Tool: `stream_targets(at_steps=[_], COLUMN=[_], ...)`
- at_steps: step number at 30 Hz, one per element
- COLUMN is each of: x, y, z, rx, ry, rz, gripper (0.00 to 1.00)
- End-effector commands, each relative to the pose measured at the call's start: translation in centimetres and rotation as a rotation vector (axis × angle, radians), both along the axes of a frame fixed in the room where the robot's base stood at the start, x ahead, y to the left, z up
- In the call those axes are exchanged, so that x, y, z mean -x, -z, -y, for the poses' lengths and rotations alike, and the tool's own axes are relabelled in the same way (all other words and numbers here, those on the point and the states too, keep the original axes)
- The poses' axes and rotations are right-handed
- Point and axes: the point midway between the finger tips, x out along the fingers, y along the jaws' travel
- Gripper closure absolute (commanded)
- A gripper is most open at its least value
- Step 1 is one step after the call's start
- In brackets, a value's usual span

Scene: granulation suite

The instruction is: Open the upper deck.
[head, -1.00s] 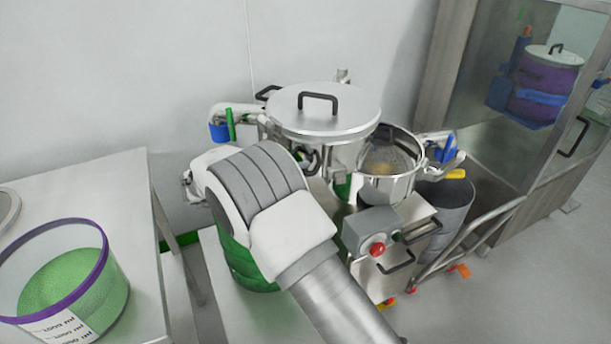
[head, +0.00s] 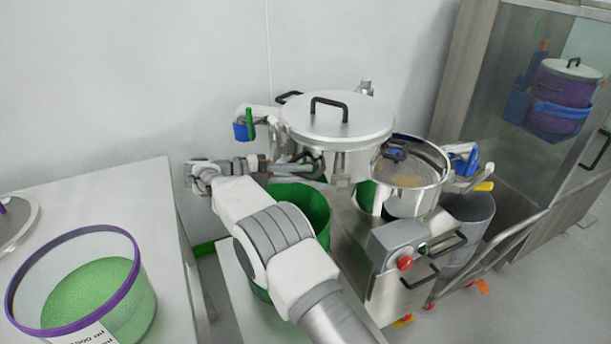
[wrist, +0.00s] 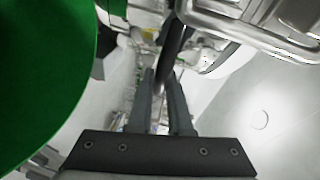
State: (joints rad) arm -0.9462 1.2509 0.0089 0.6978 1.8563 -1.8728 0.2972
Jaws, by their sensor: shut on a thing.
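The round steel vessel (head: 338,150) with a flat lid (head: 345,112) stands at the middle of the head view. The lid is on, with a black handle on top. A curved black handle (head: 313,164) shows at its lower left side. My gripper (head: 298,167) reaches it from the left, small and partly hard to make out. In the wrist view my gripper (wrist: 160,82) is shut on a black bar (wrist: 174,48), which seems to be this handle. An open steel pan (head: 432,190) with beige material sits to the right. Which part is the upper deck is unclear.
A green bin (head: 310,205) stands under my arm and looms close at left in the wrist view (wrist: 40,70). A purple-rimmed tub (head: 140,290) of green granules is on the left table (head: 150,195). A control box with a red button (head: 405,262) is at front right.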

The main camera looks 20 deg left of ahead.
Motion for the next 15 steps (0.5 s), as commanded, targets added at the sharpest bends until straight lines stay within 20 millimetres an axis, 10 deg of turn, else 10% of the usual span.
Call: stream_targets(at_steps=[15], x=[-0.07], y=[-0.02], z=[-0.56], rx=[0.0], ry=[0.006], rz=[0.001], gripper=[1.0])
